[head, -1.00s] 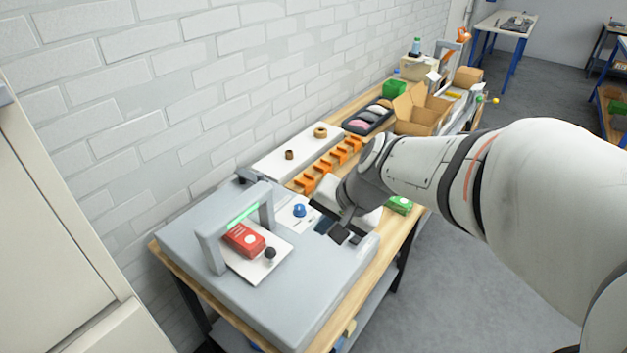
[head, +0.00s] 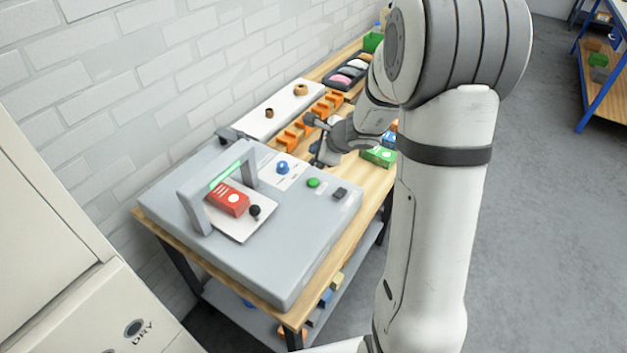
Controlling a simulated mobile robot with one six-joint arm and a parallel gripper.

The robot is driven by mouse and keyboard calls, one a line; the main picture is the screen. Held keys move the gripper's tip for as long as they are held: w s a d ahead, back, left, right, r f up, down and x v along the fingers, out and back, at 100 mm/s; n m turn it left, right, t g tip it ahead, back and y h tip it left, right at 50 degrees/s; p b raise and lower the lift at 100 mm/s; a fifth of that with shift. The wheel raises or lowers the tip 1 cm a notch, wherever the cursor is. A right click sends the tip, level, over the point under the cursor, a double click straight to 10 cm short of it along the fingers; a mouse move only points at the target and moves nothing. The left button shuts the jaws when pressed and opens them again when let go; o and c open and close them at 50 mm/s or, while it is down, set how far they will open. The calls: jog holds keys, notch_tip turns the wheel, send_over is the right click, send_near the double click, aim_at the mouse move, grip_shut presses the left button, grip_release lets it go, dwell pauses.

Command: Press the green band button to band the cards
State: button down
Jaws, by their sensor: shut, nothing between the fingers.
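The green band button (head: 313,183) is a small round button on the top of the grey banding machine (head: 283,254), right of a blue knob (head: 283,168). A red card pack (head: 228,200) lies on the machine's white plate (head: 243,227), under the grey arch (head: 196,207) with a lit green strip. My gripper (head: 318,163) is shut and empty. In the picture it shows just above the green button, near the machine's back edge. Its fingertips are small and partly unclear, and I see no contact with the button.
A black switch (head: 341,193) sits right of the green button. A black-knobbed post (head: 254,211) stands by the red pack. Behind are a green box (head: 378,157), an orange rack (head: 308,123) and a white board (head: 276,113). A brick wall borders the left side.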

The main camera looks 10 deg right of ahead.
jog(key=shift+f, duration=0.1)
jog(key=b, duration=0.7)
send_over(316, 183)
notch_tip(316, 183, down, 8)
jog(key=shift+r, duration=0.1)
jog(key=shift+f+b, duration=0.4)
jog(key=shift+b, duration=0.1)
jog(key=shift+f, duration=0.2)
dwell(1.1)
jog(key=shift+f+b, duration=0.25)
jog(key=shift+b, duration=0.35)
jog(key=shift+f+b, duration=0.5)
jog(key=shift+b, duration=0.15)
dwell(0.4)
dwell(0.3)
jog(key=shift+r+p, duration=0.7)
jog(key=shift+r, duration=0.25)
jog(key=shift+r, duration=0.1)
